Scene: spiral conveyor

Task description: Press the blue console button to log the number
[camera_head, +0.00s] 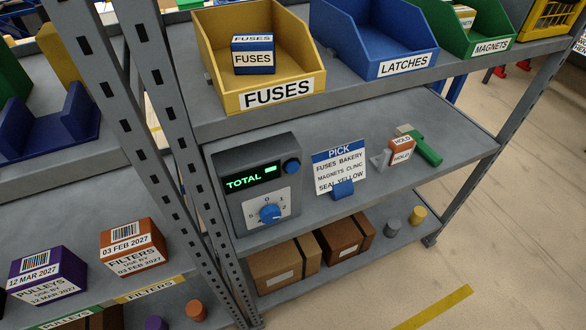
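A grey console (235,212) stands on the middle shelf at the centre of the head view. Its small blue button (291,167) is at the upper right of its face, beside a dark display (252,180) with green letters reading TOTAL and a short green mark. Below the display is a larger blue dial (270,213) on a pale plate with digits. Nothing covers the button, and nothing touches it. Neither of my grippers is in view.
A PICK sign (340,165) stands right of the console, then a HOLD box (401,150) and a green-handled tool (427,152). The upper shelf holds a yellow FUSES bin (270,98) and a blue LATCHES bin (385,55). A grey post (180,180) rises left of the console.

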